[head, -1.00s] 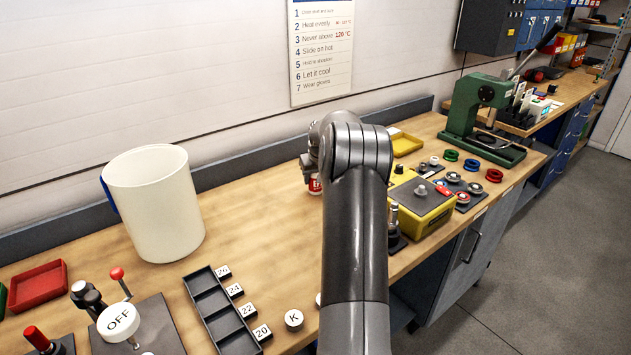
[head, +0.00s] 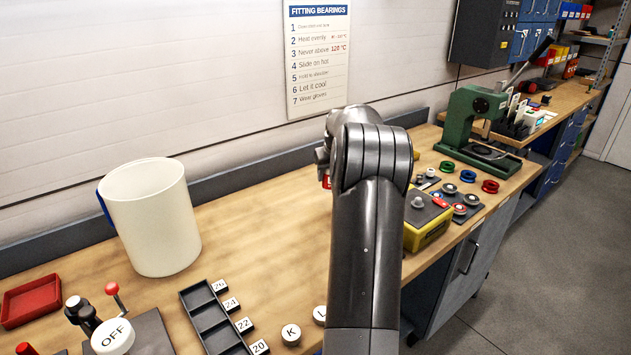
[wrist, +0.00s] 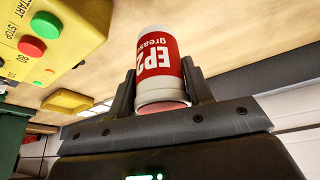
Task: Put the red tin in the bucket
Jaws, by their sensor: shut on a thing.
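The red tin (wrist: 160,62), red and white with "EP2 grease" lettering, is held between the two fingers of my gripper (wrist: 160,75) in the wrist view. In the head view only a small red piece of the tin (head: 327,181) shows; my arm hides the rest and most of my gripper (head: 322,163). The bucket (head: 152,220) is cream-white and stands upright on the bench at left. The tin is to the right of the bucket and apart from it. The inside bottom of the bucket is hidden.
Bare bench (head: 255,215) lies between bucket and arm. A black compartment tray (head: 213,325) and knobs stand in front of the bucket, a red tray (head: 32,300) to its left. A yellow control box (head: 428,225) and green press (head: 475,125) are at right.

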